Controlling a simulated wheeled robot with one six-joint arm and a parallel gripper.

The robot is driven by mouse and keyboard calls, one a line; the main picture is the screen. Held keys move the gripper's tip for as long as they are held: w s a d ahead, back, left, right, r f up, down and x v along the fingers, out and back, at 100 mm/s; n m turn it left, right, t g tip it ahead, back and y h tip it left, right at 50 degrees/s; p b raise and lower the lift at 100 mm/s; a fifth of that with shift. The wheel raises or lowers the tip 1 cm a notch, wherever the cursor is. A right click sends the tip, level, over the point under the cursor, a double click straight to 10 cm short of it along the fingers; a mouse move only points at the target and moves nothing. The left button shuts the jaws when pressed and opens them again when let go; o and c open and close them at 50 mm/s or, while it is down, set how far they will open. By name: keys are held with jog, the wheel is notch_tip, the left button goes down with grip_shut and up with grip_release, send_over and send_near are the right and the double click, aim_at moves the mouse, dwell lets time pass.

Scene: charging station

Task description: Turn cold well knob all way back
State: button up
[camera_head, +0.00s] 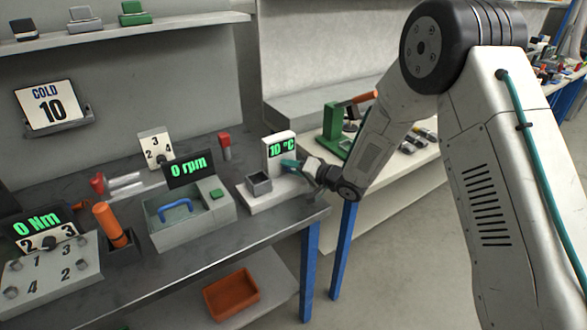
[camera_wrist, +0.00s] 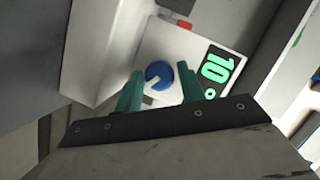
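The cold well (camera_head: 270,186) is a white unit with a small grey square well (camera_head: 259,183) on its base. The round blue knob (camera_wrist: 159,75) with a pale pointer mark is on the white panel in the wrist view. My gripper (camera_wrist: 160,84) has green fingers, one on each side of the knob with a gap to each. It is open. In the head view my gripper (camera_head: 291,163) is at the panel and hides the knob.
A "COLD 10" card (camera_head: 51,105) stands on the wall at left. A grey box with a "0 rpm" display (camera_head: 189,169) and blue handle stands left of the cold well. A green device (camera_head: 334,124) is on the bench behind. A red-orange bin (camera_head: 231,293) sits on the lower shelf.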

jog(key=c, duration=0.7)
jog(key=n, duration=0.1)
jog(key=n+h, duration=0.1)
jog(key=n, duration=0.1)
jog(key=shift+s+a+r+h, duration=0.1)
jog(key=shift+r+h, duration=0.05)
jog(key=shift+h, duration=0.15)
jog(key=shift+a+n+t+h, duration=0.1)
jog(key=shift+n+t+h, duration=0.4)
jog(key=shift+n+h, duration=0.55)
jog(key=n+h, duration=0.1)
jog(key=n, duration=0.1)
jog(key=n+t+h, duration=0.1)
jog(key=n, duration=0.1)
jog(key=shift+s+a, duration=0.15)
jog(key=n+t+h, duration=0.1)
jog(key=n, duration=0.1)
jog(key=n+t, duration=0.1)
jog(key=n, duration=0.1)
jog(key=shift+s+a+h, duration=0.1)
jog(key=shift+h, duration=0.25)
